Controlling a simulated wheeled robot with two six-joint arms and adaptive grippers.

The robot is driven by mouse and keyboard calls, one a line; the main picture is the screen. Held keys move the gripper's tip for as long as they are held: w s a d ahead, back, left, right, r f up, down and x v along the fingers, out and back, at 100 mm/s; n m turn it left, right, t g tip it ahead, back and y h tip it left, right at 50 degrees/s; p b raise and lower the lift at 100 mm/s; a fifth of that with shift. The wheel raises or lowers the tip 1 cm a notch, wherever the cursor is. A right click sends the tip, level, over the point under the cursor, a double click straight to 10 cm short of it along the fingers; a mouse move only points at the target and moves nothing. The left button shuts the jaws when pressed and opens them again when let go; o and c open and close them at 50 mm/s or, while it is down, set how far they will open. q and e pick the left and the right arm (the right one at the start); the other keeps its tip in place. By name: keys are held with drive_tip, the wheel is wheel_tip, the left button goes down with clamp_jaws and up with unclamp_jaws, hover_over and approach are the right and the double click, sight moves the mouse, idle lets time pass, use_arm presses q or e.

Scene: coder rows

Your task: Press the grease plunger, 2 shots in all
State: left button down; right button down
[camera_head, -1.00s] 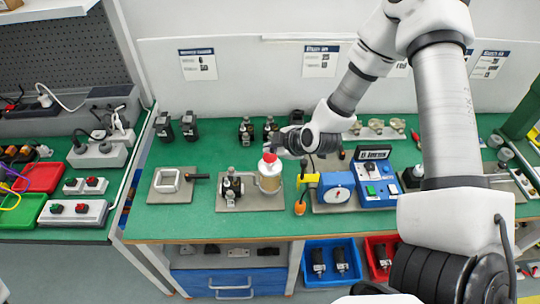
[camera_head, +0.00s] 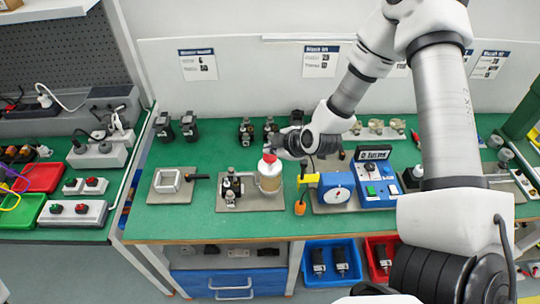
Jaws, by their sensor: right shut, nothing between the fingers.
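The grease pot (camera_head: 270,179) is a pale tan cylinder with a white top, standing on the right part of a grey plate (camera_head: 215,204) on the green bench. Its red plunger knob (camera_head: 269,158) shows on top. A dark pump body with fittings (camera_head: 231,188) stands to its left on the same plate. My right gripper (camera_head: 276,146) is shut and empty, with its tips right at the red knob, just above and behind it. I cannot tell whether they touch. My left gripper is not in view.
A blue control box (camera_head: 376,192) with a small display and a blue gauge with a yellow part (camera_head: 335,187) stand to the right. A grey plate with a square frame (camera_head: 170,184) lies to the left. Black fittings stand behind. Blue and red bins (camera_head: 333,282) sit below the bench.

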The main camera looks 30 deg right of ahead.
sight(271, 157)
drive_tip(key=shift+f, duration=0.25)
drive_tip(key=shift+f+b, duration=0.6)
drive_tip(key=shift+f, duration=0.25)
idle(0.7)
idle(0.4)
drive_tip(key=shift+r+p, duration=1.25)
drive_tip(key=shift+p, duration=0.05)
drive_tip(key=shift+w+r+p, duration=0.1)
drive_tip(key=shift+r+p, duration=0.4)
drive_tip(key=shift+p, duration=0.05)
wheel_tip(271, 157, up, 4)
drive_tip(key=p, duration=0.4)
idle(0.8)
